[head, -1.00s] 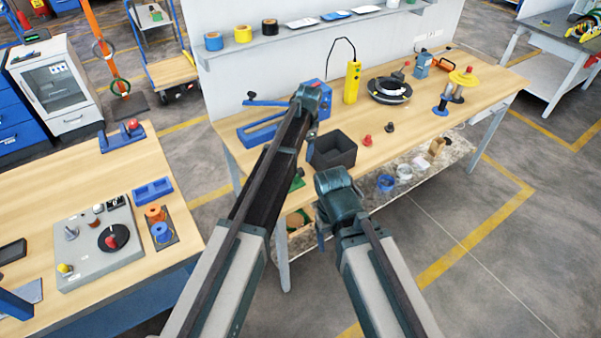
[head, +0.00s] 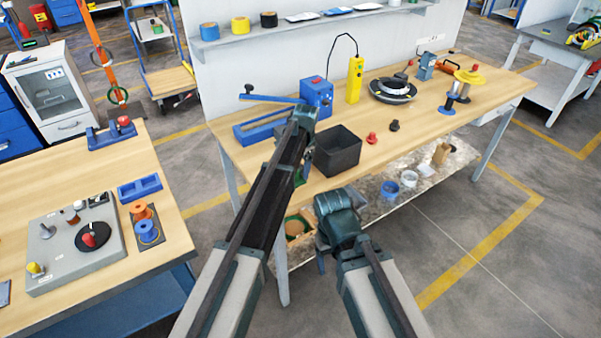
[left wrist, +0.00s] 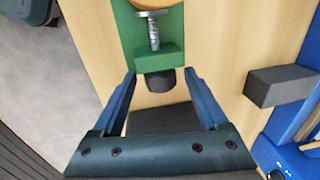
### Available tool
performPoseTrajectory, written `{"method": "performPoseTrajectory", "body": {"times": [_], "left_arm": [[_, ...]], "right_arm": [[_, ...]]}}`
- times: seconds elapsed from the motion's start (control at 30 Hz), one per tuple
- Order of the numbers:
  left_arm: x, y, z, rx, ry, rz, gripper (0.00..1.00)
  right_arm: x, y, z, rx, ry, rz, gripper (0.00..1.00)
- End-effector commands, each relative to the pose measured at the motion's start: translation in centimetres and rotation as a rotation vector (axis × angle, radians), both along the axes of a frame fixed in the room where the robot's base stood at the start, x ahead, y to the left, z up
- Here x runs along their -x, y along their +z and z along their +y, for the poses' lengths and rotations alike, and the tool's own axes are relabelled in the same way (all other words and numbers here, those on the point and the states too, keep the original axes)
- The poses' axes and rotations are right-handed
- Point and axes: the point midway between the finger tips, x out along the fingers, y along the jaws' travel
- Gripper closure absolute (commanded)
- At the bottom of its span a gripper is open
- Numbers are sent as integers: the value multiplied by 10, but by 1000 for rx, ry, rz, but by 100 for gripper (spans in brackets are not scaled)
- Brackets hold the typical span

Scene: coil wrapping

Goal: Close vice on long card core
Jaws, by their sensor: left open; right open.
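In the left wrist view a green vice (left wrist: 160,57) has a metal screw and a black knob (left wrist: 160,80) at its near end. The tan edge of a round piece (left wrist: 152,3), perhaps the card core, shows at the top; most is cut off. My left gripper (left wrist: 160,88) is open, its blue fingers on either side of the knob; I cannot tell whether they touch it. In the head view a bit of the green vice (head: 299,179) shows at the bench's front edge, mostly behind my left arm. My right gripper (head: 320,258) hangs lower, partly hidden by its wrist.
A black bin (head: 338,152) stands right of my left arm on the bench (head: 420,125). A blue tool with a lever (head: 316,95) and a yellow box (head: 354,80) stand behind. Beside the vice, a dark bar (left wrist: 282,86) juts from a blue part. A left table (head: 100,175) holds a grey panel.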

Motion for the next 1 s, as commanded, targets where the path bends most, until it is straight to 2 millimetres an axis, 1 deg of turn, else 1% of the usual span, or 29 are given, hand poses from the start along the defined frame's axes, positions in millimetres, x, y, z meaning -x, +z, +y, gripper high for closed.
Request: {"method": "performPoseTrajectory", "body": {"times": [0.23, 0.27, 0.3, 0.47, 0.6, 0.67, 0.7, 0.87, 1.0], "left_arm": [[0, 0, 0, 0, 0, 0, 23], [0, 0, 0, 0, 0, 0, 25], [0, 0, 0, 0, 0, 0, 32], [0, 0, 0, 0, 0, 0, 61], [0, 0, 0, 0, 0, 0, 86], [0, 0, 0, 0, 0, 0, 97], [0, 0, 0, 0, 0, 0, 100], [-4, 0, 1, 24, 2, 32, 100], [-9, -1, 3, 114, 3, 157, 100]], "right_arm": [[0, 0, 0, 0, 0, 0, 24], [0, 0, 0, 0, 0, 0, 24], [0, 0, 0, 0, 0, 0, 24], [0, 0, 0, 0, 0, 0, 24], [0, -1, 0, 0, 0, 0, 24], [0, -1, 0, 0, 0, 0, 24], [0, -1, 0, 0, 0, 0, 24], [0, 1, 0, 0, 0, 0, 24], [0, 0, 0, 0, 0, 0, 24]]}}
